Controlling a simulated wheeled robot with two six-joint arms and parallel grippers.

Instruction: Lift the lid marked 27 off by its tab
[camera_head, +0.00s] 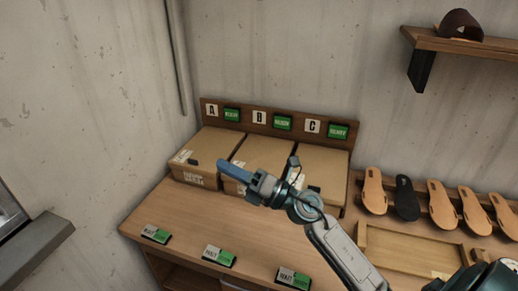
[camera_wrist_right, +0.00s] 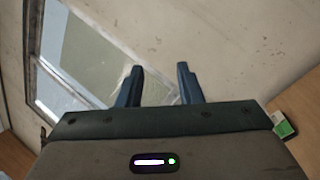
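Three lidded cardboard boxes stand side by side on the wooden bench, under signs A, B and C: the left box (camera_head: 210,145), the middle box (camera_head: 262,152) and the right box (camera_head: 322,165). A small dark tab (camera_head: 193,161) shows on the left lid's front and another (camera_head: 313,189) on the right lid. The number 27 is too small to read on any lid. My right gripper (camera_head: 222,164) hangs in front of the boxes, pointing left, and hides part of the middle one. In the right wrist view its fingers (camera_wrist_right: 158,85) are apart and empty. My left gripper is out of view.
Green-and-white wait markers (camera_head: 219,255) line the bench's front edge. A shallow wooden tray (camera_head: 410,250) and several sandal soles (camera_head: 407,198) are at the right. A wall shelf (camera_head: 465,42) is at upper right.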

